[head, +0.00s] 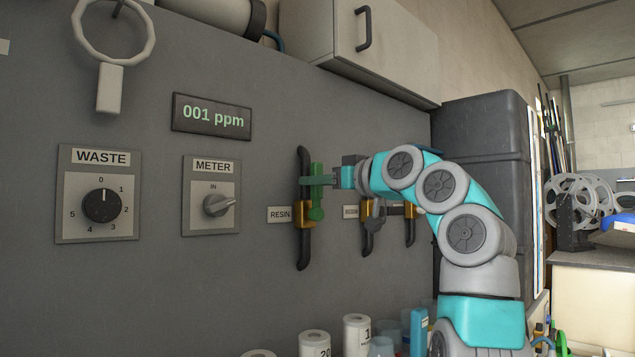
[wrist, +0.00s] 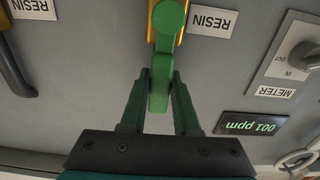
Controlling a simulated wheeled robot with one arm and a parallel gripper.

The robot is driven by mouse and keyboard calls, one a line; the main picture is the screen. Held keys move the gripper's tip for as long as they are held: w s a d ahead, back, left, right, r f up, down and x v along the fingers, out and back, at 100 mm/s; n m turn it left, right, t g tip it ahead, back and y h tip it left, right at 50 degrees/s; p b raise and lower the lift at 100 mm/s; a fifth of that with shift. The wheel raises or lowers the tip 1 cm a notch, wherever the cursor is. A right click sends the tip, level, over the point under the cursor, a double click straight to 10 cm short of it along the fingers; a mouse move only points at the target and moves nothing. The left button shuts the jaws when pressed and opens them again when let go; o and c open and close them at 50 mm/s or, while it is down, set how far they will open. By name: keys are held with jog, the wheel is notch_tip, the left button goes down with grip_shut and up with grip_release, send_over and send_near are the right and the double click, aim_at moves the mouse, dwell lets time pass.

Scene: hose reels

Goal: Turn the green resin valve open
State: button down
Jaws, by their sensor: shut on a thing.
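The green resin valve handle (head: 316,208) is on a brass valve body in a dark vertical pipe (head: 303,250) on the grey wall. The handle stands about upright, roughly along the pipe. My gripper (head: 318,181) reaches in from the right and is shut on the handle's upper part. In the wrist view, which is upside down, the green handle (wrist: 168,20) runs down between the two fingers of my gripper (wrist: 162,78), and its end lies between them. The fingers partly hide the handle in the head view. A RESIN label (head: 280,214) sits left of the valve.
Two more brass valves (head: 367,210) (head: 409,212) on dark pipes are to the right, behind my arm. The METER switch (head: 216,205), WASTE dial (head: 102,205) and a display (head: 212,117) reading 001 ppm are left. A cabinet (head: 370,40) overhangs above; rolls and bottles stand below.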

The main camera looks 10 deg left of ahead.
jog(key=c, duration=0.6)
grip_release()
jog(key=shift+c, duration=0.2)
jog(key=b+v, duration=0.2)
jog(key=v, duration=0.5)
jog(key=shift+s+d, duration=0.3)
